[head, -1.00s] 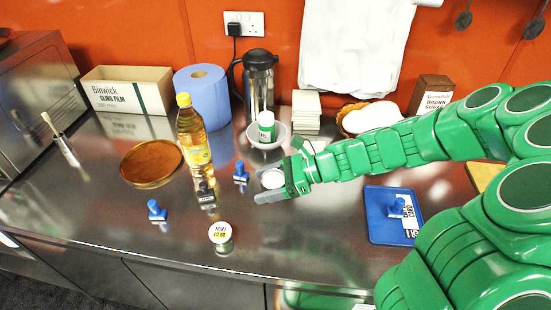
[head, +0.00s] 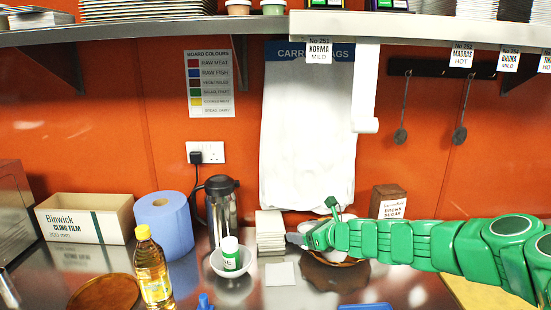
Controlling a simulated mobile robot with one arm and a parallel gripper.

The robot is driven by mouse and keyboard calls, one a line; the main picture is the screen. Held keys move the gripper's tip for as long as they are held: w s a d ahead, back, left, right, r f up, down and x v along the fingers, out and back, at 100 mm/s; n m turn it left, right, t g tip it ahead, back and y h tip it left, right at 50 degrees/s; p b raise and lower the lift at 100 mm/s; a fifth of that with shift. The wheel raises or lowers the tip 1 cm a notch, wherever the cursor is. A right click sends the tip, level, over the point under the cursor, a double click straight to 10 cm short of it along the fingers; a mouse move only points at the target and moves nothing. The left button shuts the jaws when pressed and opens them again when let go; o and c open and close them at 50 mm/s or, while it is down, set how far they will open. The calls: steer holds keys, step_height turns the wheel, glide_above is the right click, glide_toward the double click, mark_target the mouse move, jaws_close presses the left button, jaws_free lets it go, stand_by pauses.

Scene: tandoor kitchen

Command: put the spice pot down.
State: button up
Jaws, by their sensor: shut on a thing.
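My gripper (head: 301,238) is held out to the left above the back of the steel counter, in front of the wall. Its grey finger shows side-on and is shut. The spice pot in its jaws is hidden from this angle; a white round top showed between the fingers earlier. A different white and green pot (head: 231,254) stands in a pale bowl (head: 217,268) to the left of my gripper, apart from it.
A stack of white tiles or cards (head: 270,232) stands close by my gripper. A flask (head: 221,208), blue roll (head: 165,226) and oil bottle (head: 153,268) stand left. A shelf (head: 190,30) with hanging labels runs above. A basket (head: 335,262) lies behind my arm.

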steer(key=w+d+r+m+t+h, duration=0.2)
steer(key=w+d+m+h, duration=0.1)
steer(key=d, duration=0.4)
steer(key=w+d+r+m+t+h, duration=0.1)
steer(key=w+d+r+m+h, duration=0.15)
steer(key=d, duration=0.45)
steer(key=shift+a, duration=3.6)
steer(key=s+f+m+h, duration=0.3)
steer(key=f+h, duration=0.1)
steer(key=f, duration=0.8)
steer(key=shift+s+f+t, duration=0.2)
steer(key=shift+f+t, duration=0.05)
steer(key=shift+t, duration=0.15)
steer(key=shift+r, duration=0.1)
